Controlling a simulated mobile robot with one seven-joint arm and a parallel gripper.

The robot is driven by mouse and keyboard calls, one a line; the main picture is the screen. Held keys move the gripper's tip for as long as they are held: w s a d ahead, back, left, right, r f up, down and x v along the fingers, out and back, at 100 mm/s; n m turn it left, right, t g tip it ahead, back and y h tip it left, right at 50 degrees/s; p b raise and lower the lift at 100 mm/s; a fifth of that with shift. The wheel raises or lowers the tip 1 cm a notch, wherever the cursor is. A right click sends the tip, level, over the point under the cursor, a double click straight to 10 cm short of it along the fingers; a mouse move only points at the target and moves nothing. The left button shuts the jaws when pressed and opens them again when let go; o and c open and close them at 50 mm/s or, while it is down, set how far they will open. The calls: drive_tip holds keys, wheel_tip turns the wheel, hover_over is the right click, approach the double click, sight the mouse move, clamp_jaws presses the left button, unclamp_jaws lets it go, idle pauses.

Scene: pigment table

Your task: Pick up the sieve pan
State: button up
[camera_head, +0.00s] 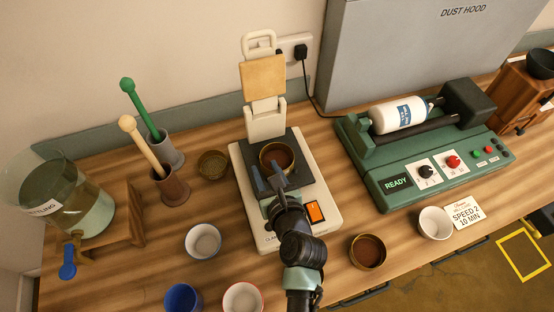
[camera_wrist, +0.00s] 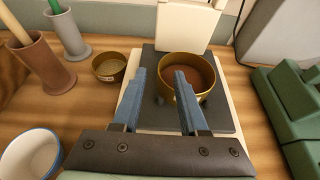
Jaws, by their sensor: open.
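A round brass pan (camera_head: 280,155) with reddish-brown contents sits on the dark plate of a cream machine. It also shows in the wrist view (camera_wrist: 197,69), ahead and to the right of centre. My gripper (camera_head: 269,180) is open, with its blue fingers at the pan's near side. In the wrist view, the right finger overlaps the pan's near left rim and the left finger is over the dark plate, left of the pan. Nothing is between the fingers. I cannot tell whether a finger touches the pan. A second brass pan (camera_head: 212,165) with an olive interior stands left of the machine.
The machine's hinged lid (camera_head: 263,78) stands up behind the pan. Pestles in holders (camera_head: 171,187) are at left. Another brass pan (camera_head: 368,252) and a white cup (camera_head: 434,223) stand at right, before a green roller machine (camera_head: 420,145). Cups stand at front left.

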sight(277, 160)
drive_tip(key=shift+x, duration=1.5)
